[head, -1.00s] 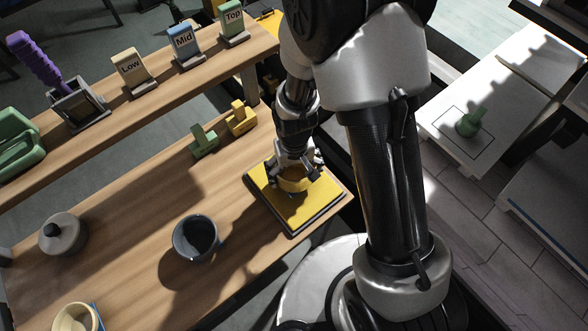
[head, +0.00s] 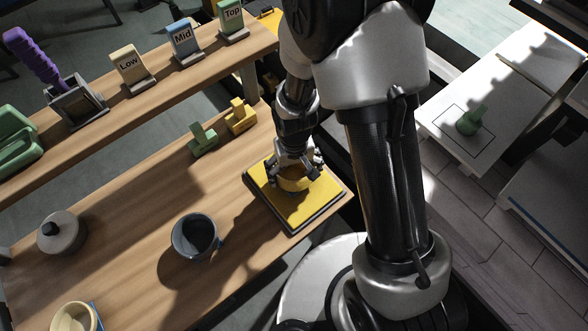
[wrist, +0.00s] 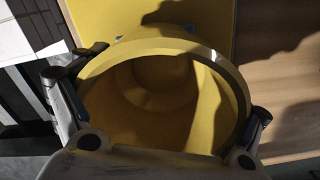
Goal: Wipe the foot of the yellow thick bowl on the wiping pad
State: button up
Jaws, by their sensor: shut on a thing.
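The yellow thick bowl (head: 295,183) is upright in my gripper (head: 294,172), over the yellow wiping pad (head: 313,208) in its dark tray. In the wrist view I look down into the bowl (wrist: 195,120), and a finger of my gripper (wrist: 160,100) presses on each side of its wall. The pad (wrist: 95,18) shows beyond the bowl's rim in the wrist view. The bowl's foot is hidden beneath it, and I cannot tell whether it touches the pad.
A dark blue-grey mug (head: 196,236) stands left of the pad. A lidded grey jar (head: 62,233) and a cream bowl (head: 75,319) stand farther left. Green (head: 203,140) and yellow (head: 240,116) stamp-like pieces stand behind. The raised shelf holds Low (head: 131,70), Mid (head: 185,45) and Top (head: 232,20) signs.

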jog(key=shift+f+b, duration=0.35)
jog(key=shift+f, duration=0.1)
dwell(0.3)
